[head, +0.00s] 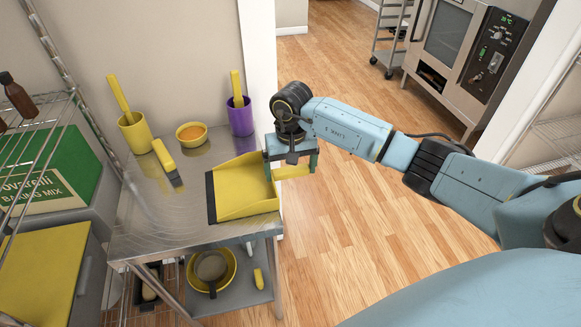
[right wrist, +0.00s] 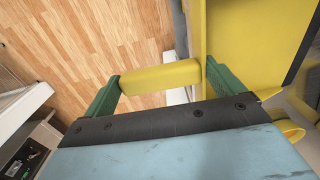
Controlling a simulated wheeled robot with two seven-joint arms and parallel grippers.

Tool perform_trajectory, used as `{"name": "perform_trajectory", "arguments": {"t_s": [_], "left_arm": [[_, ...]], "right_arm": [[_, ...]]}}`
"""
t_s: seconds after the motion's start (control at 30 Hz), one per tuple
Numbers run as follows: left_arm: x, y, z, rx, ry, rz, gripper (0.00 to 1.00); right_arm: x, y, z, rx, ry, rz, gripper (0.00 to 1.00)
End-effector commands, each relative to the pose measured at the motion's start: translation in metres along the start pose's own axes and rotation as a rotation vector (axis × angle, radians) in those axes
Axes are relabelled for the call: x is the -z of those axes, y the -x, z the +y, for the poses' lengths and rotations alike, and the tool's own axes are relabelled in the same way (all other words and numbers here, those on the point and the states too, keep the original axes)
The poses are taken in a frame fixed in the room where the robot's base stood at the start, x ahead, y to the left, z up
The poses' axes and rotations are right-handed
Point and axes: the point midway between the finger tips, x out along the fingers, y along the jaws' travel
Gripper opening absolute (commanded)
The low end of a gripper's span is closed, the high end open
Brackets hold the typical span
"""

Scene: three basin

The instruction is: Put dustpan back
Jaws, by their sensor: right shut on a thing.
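The yellow dustpan (head: 243,188) is at the right edge of the metal table, its dark-edged lip facing left in the head view. My right gripper (head: 291,170) is shut on the dustpan's yellow handle, which sticks out past the table edge over the floor. In the right wrist view the handle (right wrist: 161,77) lies between the green fingers, and the pan (right wrist: 247,45) fills the upper right. The pan looks level on or just above the tabletop; I cannot tell which. My left gripper is not in view.
The metal table (head: 150,228) also bears a yellow-handled brush (head: 166,160), an orange-filled bowl (head: 192,134), a yellow cup (head: 136,134) and a purple cup (head: 240,118). A wire rack (head: 62,80) stands left. A lower shelf holds a yellow bowl (head: 229,262).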

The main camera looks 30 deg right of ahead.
Motion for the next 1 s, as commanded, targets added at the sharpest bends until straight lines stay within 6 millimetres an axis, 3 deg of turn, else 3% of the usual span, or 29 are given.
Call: {"name": "perform_trajectory", "arguments": {"t_s": [0.07, 0.1, 0.13, 0.47, 1.0], "left_arm": [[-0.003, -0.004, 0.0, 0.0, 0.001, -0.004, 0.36], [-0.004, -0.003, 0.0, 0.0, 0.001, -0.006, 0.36], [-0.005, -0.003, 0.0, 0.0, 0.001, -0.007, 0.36], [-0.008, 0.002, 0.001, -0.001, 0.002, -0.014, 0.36], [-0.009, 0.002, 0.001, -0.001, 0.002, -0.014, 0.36]], "right_arm": [[0.001, -0.002, 0.0, 0.002, 0.0, 0.003, 0.52], [0.0, -0.003, 0.0, 0.0, 0.0, 0.0, 0.96], [0.0, -0.002, 0.0, 0.001, 0.0, 0.0, 1.0], [0.0, 0.002, 0.0, 0.0, 0.0, 0.0, 1.0], [0.001, 0.104, 0.0, 0.0, 0.0, 0.003, 1.0]]}}
